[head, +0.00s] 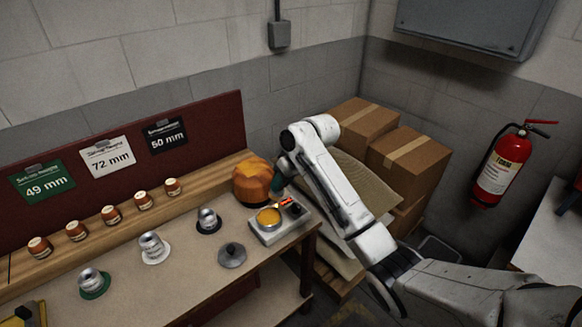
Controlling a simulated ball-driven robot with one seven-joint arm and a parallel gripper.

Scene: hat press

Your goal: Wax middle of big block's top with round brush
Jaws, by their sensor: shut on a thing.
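The big block (252,186) is a rounded orange-brown wooden form at the far right end of the bench, with a lighter orange patch on its top. My gripper (279,180) is just right of the block, mostly hidden by my own white arm links. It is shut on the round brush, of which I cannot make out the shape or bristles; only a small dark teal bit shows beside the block. I cannot tell whether the brush touches the block. A grey wax warmer (282,232) with an open pot of yellow wax (268,217) stands in front of the block.
A grey lid (232,255) lies left of the warmer. Several metal forms on coloured bases stand on the bench, one on a black base (208,222). Small brown pots line the wooden ledge (60,262). Cardboard boxes (408,160) are stacked behind my arm.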

